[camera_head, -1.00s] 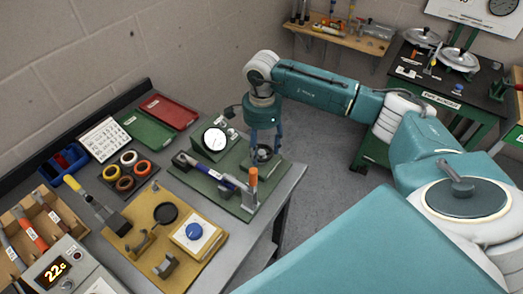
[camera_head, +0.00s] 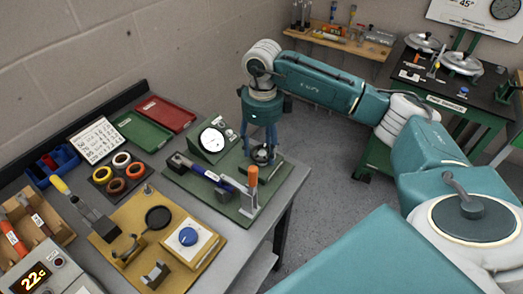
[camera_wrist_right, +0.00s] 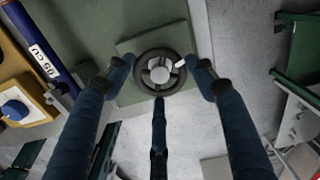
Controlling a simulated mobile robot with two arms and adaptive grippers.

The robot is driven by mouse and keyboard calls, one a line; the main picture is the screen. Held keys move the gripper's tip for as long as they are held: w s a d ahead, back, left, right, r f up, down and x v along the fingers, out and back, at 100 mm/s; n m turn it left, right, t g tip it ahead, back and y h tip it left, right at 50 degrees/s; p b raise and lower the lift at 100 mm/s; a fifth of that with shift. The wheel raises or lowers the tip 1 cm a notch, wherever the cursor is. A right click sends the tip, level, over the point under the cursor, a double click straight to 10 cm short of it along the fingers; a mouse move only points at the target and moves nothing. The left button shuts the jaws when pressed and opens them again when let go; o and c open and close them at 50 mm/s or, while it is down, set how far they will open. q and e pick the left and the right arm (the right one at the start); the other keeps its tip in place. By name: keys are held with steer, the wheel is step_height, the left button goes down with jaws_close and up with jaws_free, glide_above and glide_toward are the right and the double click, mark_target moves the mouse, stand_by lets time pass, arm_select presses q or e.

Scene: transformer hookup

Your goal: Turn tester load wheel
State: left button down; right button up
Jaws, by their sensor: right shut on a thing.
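The tester load wheel (camera_head: 263,155) is a small dark wheel at the far right corner of the green tester (camera_head: 209,189). In the right wrist view the wheel (camera_wrist_right: 160,72) has spokes, a pale hub and a small white mark at its upper right. My right gripper (camera_head: 262,147) points down over it. Its blue fingers also show in the right wrist view (camera_wrist_right: 161,78), one on each side and a third below, shut on the wheel. The tester's white round gauge (camera_head: 211,140) faces the head camera; its needle is too small to read. My left gripper is out of view.
A blue tube (camera_head: 221,180) lies in the tester, near an upright orange handle (camera_head: 252,175). A yellow board (camera_head: 137,222) with a blue knob (camera_head: 188,236) is at the front. The table's right edge is close to the wheel.

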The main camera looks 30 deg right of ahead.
steer(key=m+b, duration=0.1)
steer(key=m, duration=0.3)
steer(key=shift+d+m, duration=0.15)
steer(key=shift+m, duration=0.15)
steer(key=shift+s+m+b, duration=0.1)
steer(key=shift+m+b, duration=0.45)
steer(key=shift+m, duration=0.95)
steer(key=shift+f, duration=0.1)
steer(key=o, duration=1.2)
steer(key=shift+s, duration=0.15)
steer(key=shift+c, duration=0.2)
